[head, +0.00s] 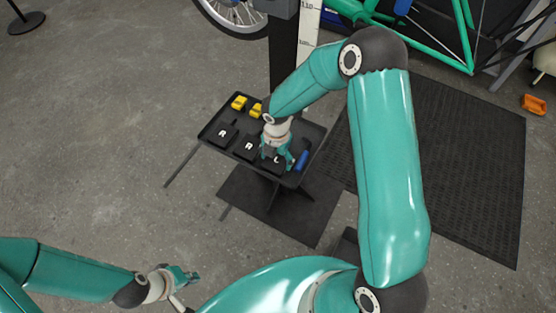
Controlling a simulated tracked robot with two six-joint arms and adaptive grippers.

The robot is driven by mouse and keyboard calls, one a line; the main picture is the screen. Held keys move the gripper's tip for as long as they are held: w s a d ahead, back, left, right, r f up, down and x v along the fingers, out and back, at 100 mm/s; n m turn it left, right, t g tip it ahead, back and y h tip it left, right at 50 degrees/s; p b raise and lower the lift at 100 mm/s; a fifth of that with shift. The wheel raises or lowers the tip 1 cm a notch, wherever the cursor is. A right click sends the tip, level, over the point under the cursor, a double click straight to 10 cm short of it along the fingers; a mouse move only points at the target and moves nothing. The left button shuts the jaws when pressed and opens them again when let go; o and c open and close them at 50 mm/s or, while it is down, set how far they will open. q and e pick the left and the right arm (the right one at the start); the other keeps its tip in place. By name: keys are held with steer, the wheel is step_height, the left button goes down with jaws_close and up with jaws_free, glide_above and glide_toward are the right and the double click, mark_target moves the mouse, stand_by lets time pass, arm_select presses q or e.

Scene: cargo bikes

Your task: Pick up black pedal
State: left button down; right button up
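Black pedals with white letters lie in a row along the front of a black tray table: one at the left (222,134), one in the middle (249,147), and one at the right mostly hidden under my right gripper. My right gripper (277,162) points down at that right-hand pedal, at or just above it; the fingers are too small and covered to tell whether they grip it. My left gripper (183,277) is low at the left, away from the tray, with nothing visible in it; its opening is unclear.
Two yellow pedals (239,102) lie at the back of the tray (213,120). A blue-handled object (302,160) lies close to the right of my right gripper. A post (284,55) stands behind. An orange pedal-like piece (534,104) lies on the floor at the far right.

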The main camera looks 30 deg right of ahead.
steer(key=c, duration=0.4)
